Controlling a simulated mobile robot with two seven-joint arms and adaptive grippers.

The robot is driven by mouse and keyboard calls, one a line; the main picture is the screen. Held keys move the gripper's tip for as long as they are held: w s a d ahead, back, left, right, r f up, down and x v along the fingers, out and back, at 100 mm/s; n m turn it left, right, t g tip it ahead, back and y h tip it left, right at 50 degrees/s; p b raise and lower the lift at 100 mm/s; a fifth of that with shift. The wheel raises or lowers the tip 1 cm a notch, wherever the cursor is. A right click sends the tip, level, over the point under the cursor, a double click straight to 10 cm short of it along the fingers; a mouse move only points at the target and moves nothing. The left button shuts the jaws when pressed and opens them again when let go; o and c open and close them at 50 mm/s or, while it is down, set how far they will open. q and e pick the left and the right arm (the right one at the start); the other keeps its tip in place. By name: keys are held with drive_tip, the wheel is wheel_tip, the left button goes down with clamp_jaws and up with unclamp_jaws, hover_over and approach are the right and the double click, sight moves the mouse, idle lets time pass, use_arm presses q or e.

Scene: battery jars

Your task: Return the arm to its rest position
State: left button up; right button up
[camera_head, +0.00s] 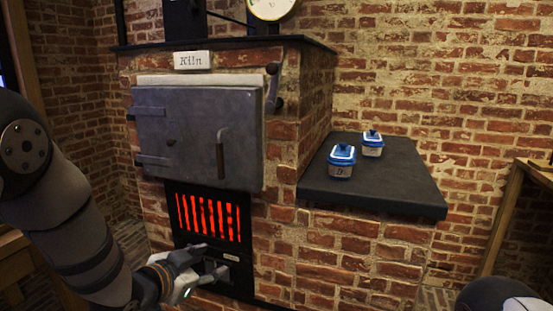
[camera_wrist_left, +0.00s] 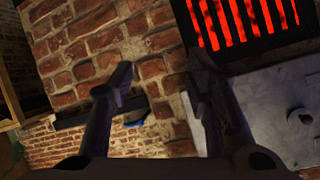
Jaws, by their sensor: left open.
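My left arm comes in from the left in the head view. Its gripper (camera_head: 214,259) is open and empty, low in front of the brick kiln (camera_head: 160,208), near the glowing red grate (camera_head: 208,217). In the left wrist view the two fingers of the left gripper (camera_wrist_left: 162,72) are spread apart with nothing between them but brick wall behind. My right gripper is not in view; only a rounded part of what looks like my right arm shows at the lower right corner.
The grey kiln door (camera_head: 197,130) is shut. Two jars with blue lids, a nearer one (camera_head: 340,170) and a farther one (camera_head: 372,150), stand on the dark shelf (camera_head: 415,190) right of the kiln. A wooden frame (camera_head: 505,215) stands at far right.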

use_arm(q)
drive_tip(key=s+a+f+n+g+y, duration=0.2)
drive_tip(key=s+f+n+g, duration=0.15)
drive_tip(key=s+f, duration=0.9)
drive_tip(key=s+a+f+n+g+y+p, duration=0.1)
drive_tip(key=s+a+f+n+g, duration=0.2)
drive_tip(key=s, duration=0.8)
drive_tip(key=s+f+g+y, duration=0.1)
drive_tip(key=s+f+g, duration=0.4)
drive_tip(key=s, duration=0.6)
drive_tip(key=s+a+n+g, duration=0.1)
drive_tip(key=s+n+g, duration=0.1)
drive_tip(key=s, duration=1.5)
drive_tip(key=shift+a+g+y+p, duration=0.3)
drive_tip(key=shift+g+p, duration=0.1)
drive_tip(key=shift+g, duration=0.15)
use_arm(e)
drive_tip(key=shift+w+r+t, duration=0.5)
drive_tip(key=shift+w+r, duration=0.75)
use_arm(q)
drive_tip(key=shift+w, duration=0.1)
